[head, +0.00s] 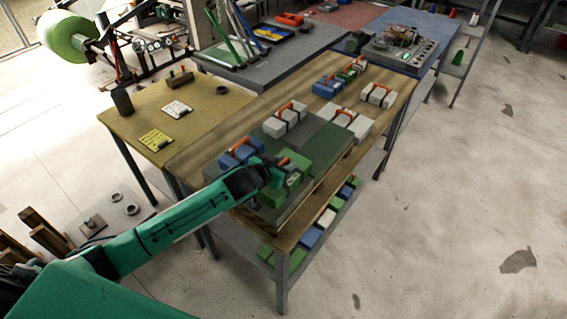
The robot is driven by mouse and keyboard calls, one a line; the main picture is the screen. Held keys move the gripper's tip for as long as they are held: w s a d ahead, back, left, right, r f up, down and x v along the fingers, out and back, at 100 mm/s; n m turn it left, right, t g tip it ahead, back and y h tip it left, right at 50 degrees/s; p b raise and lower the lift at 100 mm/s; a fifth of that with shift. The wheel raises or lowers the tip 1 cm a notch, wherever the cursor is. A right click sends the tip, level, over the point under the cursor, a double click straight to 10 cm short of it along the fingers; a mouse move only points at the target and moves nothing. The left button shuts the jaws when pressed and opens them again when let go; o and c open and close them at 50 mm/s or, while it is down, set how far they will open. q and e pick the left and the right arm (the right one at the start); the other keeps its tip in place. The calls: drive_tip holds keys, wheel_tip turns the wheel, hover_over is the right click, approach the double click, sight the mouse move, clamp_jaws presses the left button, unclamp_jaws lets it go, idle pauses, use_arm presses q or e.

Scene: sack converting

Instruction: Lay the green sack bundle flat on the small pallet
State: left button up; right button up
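A green sack bundle (272,196) lies at the near end of a low, dark grey-green slab, which I take to be the small pallet (322,142), on the long wooden table. My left gripper (284,176) is right at the green bundle, reaching over it from the left. Its fingers are small and blend with the green, so I cannot tell whether they are open or shut, or whether they touch the bundle. An orange handle shows just beyond the gripper. My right gripper is not in view.
A blue bundle (238,153) and white bundles (286,117) (346,123) lie around the slab. More bundles lie farther along the table, and several coloured ones on the lower shelf (312,238). A tan side table (205,100) adjoins at left. The floor at right is clear.

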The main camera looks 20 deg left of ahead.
use_arm(q)
drive_tip(key=shift+r, duration=0.15)
drive_tip(key=shift+s+a+r, duration=0.1)
drive_tip(key=shift+s+a, duration=0.15)
drive_tip(key=shift+s, duration=0.3)
drive_tip(key=b+v, duration=0.3)
drive_tip(key=v, duration=0.6)
drive_tip(key=shift+s+a+r, duration=0.15)
drive_tip(key=shift+s, duration=0.2)
drive_tip(key=shift+s+a+r, duration=0.1)
drive_tip(key=shift+s+r, duration=0.25)
drive_tip(key=shift+s, duration=0.05)
